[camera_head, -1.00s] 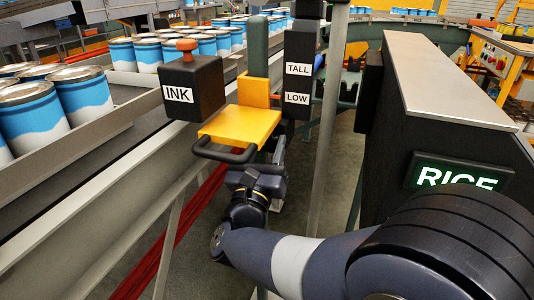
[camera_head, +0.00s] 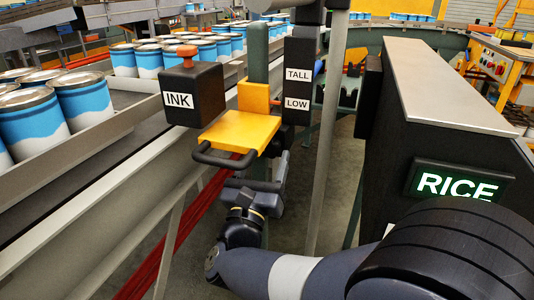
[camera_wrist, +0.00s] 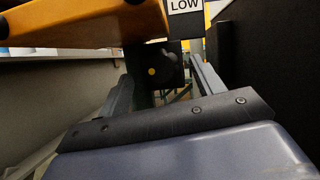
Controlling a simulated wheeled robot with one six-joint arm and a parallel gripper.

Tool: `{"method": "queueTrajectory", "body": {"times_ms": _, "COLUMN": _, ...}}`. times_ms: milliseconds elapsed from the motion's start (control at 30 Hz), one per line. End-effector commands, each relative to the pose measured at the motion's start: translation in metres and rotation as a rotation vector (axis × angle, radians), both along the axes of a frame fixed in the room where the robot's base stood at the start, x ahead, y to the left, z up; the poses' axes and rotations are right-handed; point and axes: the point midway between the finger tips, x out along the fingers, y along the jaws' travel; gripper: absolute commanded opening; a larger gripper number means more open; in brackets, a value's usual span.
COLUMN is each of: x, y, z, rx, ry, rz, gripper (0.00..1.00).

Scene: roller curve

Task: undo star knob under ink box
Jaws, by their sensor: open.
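The black ink box (camera_head: 195,95), labelled INK with a red-brown button on top, stands left of a yellow bracket (camera_head: 240,130) with a black handle loop. The bracket's underside (camera_wrist: 85,22) fills the upper left of the wrist view. Below it, a dark block (camera_wrist: 152,72) with a yellow dot shows between my fingers, with a dark rounded shape at its right that may be the star knob (camera_wrist: 170,58); its outline is unclear. My gripper (camera_wrist: 161,72) is open and empty, below the bracket. In the head view my gripper (camera_head: 252,187) is partly hidden by my wrist.
A black post with TALL and LOW labels (camera_head: 298,90) stands behind the bracket. A conveyor with blue-and-white cans (camera_head: 85,100) runs along the left. A black cabinet with a lit RICE sign (camera_head: 458,184) stands close on the right. A grey pole (camera_head: 325,150) rises between.

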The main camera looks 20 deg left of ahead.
Motion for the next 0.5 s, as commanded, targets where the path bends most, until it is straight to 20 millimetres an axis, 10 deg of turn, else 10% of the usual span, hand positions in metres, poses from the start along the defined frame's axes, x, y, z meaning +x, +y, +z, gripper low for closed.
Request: {"method": "queueTrajectory", "body": {"times_ms": 500, "x": -0.074, "y": 0.002, "z": -0.031, "rx": -0.002, "ry": 0.0, "rz": 0.001, "gripper": 0.64}}
